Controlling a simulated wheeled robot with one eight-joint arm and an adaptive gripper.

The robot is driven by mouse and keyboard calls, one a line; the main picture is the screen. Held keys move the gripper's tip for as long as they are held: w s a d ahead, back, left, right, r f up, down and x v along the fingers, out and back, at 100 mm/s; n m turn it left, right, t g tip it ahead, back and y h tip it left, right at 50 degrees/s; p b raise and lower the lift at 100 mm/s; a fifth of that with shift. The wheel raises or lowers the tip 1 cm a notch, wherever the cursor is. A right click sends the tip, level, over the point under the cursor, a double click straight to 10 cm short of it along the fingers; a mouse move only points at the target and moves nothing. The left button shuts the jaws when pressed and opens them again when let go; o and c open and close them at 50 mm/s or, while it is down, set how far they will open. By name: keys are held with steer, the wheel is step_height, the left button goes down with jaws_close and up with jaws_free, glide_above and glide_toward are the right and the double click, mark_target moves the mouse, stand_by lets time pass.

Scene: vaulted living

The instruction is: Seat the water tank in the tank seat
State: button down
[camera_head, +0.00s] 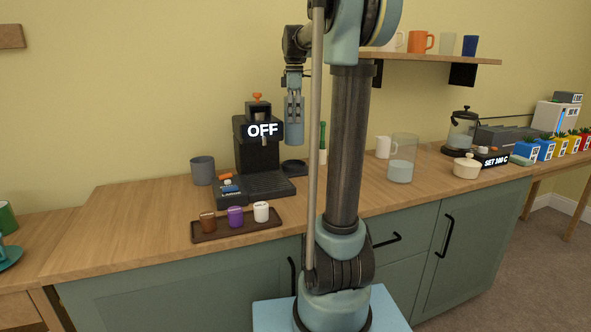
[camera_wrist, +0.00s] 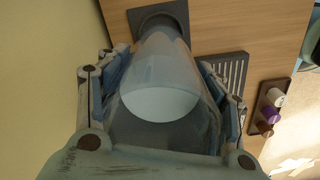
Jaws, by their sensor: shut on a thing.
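My gripper (camera_head: 294,97) is shut on the clear water tank (camera_wrist: 165,75), with its fingers on both sides of it. In the wrist view, pale water shows inside the tank, and its far end lies over part of the dark tank seat (camera_wrist: 178,8). In the head view, the tank (camera_head: 294,130) hangs roughly upright beside the black coffee machine (camera_head: 257,155). The round dark tank seat (camera_head: 293,167) is on the counter below it, with a gap between them. The machine shows an "OFF" label.
A dark tray (camera_head: 236,230) with several small cups stands in front of the machine. A grey mug (camera_head: 203,170) is at its left. A glass pitcher (camera_head: 402,160) and a white mug (camera_head: 383,147) stand to the right.

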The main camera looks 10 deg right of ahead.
mark_target(294, 140)
steer(key=shift+s+a+f, duration=0.1)
steer(key=shift+f, duration=4.9)
steer(key=shift+c, duration=1.7)
jaws_free()
step_height(294, 140, up, 12)
